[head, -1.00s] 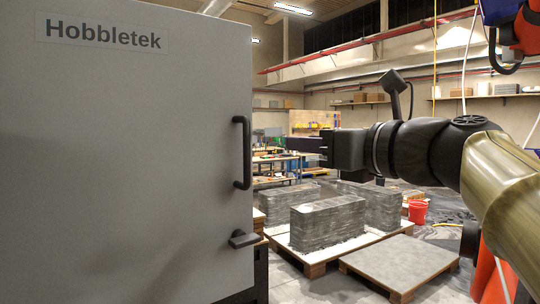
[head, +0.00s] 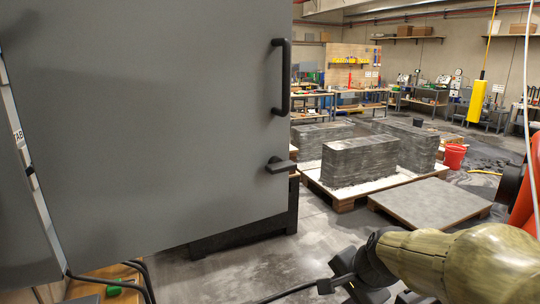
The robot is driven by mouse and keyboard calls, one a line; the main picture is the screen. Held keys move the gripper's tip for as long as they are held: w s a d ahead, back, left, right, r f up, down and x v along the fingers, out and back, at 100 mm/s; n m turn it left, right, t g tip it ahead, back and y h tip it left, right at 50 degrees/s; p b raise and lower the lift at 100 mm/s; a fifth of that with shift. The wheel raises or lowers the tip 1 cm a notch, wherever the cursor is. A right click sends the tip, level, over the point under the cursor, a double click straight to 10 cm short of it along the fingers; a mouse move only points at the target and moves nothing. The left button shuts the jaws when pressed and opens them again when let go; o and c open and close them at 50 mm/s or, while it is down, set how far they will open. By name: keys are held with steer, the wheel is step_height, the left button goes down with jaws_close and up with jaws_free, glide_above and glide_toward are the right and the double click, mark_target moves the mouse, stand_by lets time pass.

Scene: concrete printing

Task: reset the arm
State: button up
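My arm reaches in from the right edge at the lower right of the head view, with an olive-tan link and a black wrist. The black end that carries my gripper (head: 362,280) is low in the picture, beside the cabinet's right side and over the concrete floor. It is cut by the bottom edge, and its fingers cannot be made out. I see nothing held in it.
A large grey cabinet (head: 150,130) with a black handle (head: 281,78) and latch (head: 281,165) fills the left. Striped concrete blocks (head: 360,160) stand on pallets beyond, near an empty-topped pallet (head: 430,202) and a red bucket (head: 455,156). Floor between is clear.

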steer(key=s+f+n+g+h, duration=0.2)
steer(key=s+f+n, duration=0.6)
steer(key=f+n, duration=0.3)
steer(key=shift+s+d+f+g, duration=0.15)
steer(key=shift+s+f+g, duration=0.1)
steer(key=shift+g, duration=0.15)
stand_by(1.5)
